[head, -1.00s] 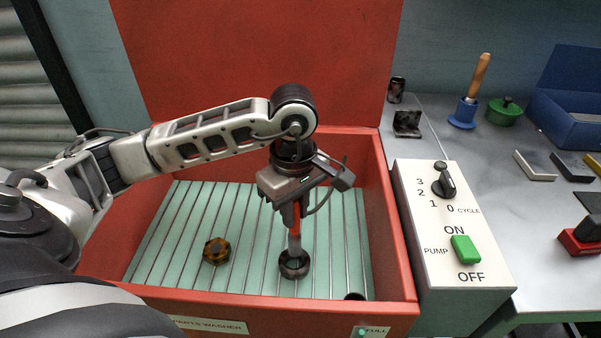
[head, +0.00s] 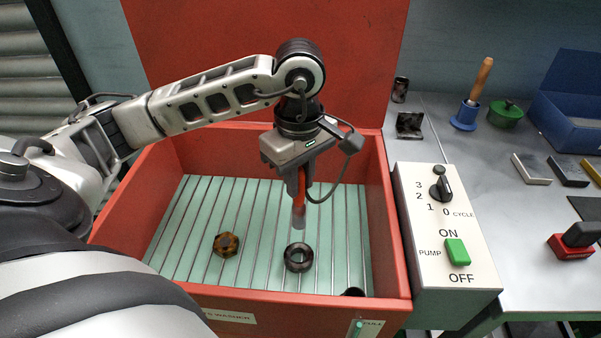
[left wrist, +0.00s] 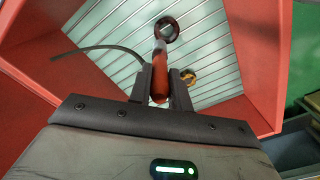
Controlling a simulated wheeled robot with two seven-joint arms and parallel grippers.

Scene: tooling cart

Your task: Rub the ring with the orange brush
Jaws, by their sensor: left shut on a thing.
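The orange brush (head: 299,188) is upright in my left gripper (head: 300,180), grey bristle end down. It also shows between the fingers in the left wrist view (left wrist: 159,78). The dark ring (head: 288,259) lies flat on the slatted floor of the red parts washer (head: 180,289). In the head view the bristle end is just behind the ring, with a small gap between them. In the left wrist view the brush lines up with the ring (left wrist: 174,25), and I cannot tell contact there. My right gripper is not in view.
A brown nut (head: 226,244) sits left of the ring on the slats. The washer's red walls enclose the space. A control box (head: 450,235) with a knob (head: 440,185) and green pump switch (head: 457,252) stands at right. The workbench beyond holds several items.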

